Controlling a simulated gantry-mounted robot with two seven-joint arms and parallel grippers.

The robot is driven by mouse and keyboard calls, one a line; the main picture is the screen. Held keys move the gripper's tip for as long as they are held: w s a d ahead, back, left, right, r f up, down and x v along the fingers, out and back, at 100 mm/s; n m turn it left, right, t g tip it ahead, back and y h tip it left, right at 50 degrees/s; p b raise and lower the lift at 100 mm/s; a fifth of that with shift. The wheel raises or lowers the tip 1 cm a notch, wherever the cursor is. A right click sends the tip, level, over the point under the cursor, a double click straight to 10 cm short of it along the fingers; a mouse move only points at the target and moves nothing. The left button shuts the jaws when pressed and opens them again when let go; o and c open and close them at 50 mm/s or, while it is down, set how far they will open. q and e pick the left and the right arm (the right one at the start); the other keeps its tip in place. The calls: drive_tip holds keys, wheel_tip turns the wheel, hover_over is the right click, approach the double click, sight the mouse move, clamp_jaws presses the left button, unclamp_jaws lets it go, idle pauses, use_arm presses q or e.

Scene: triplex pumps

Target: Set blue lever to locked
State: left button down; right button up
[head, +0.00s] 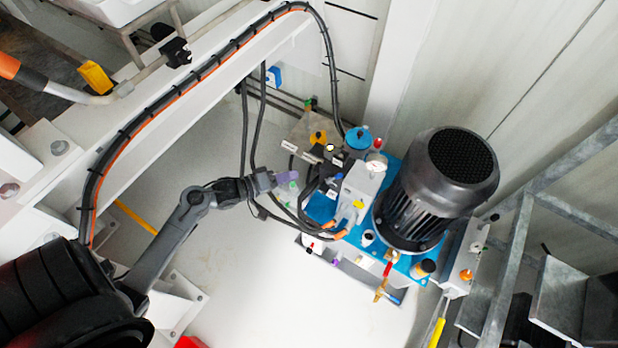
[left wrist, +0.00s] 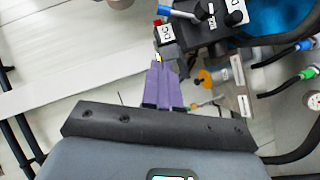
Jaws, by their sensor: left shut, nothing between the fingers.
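In the left wrist view, a blue-tipped lever (left wrist: 178,12) sticks out to the left from a black block (left wrist: 205,38) with white labels. In the head view, the black block with labels (head: 312,157) stands left of the pump; I cannot make out the lever there. My left gripper (head: 288,182) is in front of the hoses by that block, with purplish fingers. In the left wrist view, the fingers (left wrist: 159,66) are shut and empty, just below the block and apart from the lever. My right gripper is not in view.
A black finned motor (head: 435,190) stands on a blue base at right. Black hoses (head: 290,212) loop beside my left gripper. A second blue handle (head: 393,299) and a red handle (head: 388,268) are at the front. Pale floor (head: 260,290) is clear at lower middle.

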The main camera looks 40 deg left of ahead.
sight(335, 177)
use_arm(q)
drive_tip(key=b+x, duration=0.1)
drive_tip(key=x, duration=0.3)
drive_tip(key=d+b+x, duration=0.1)
drive_tip(key=b+x, duration=0.1)
drive_tip(key=x, duration=0.2)
drive_tip(key=s+d+f+b+x, duration=0.1)
drive_tip(key=b+x, duration=0.1)
drive_tip(key=x, duration=0.2)
drive_tip(key=shift+d, duration=0.25)
drive_tip(key=shift+w, duration=0.15)
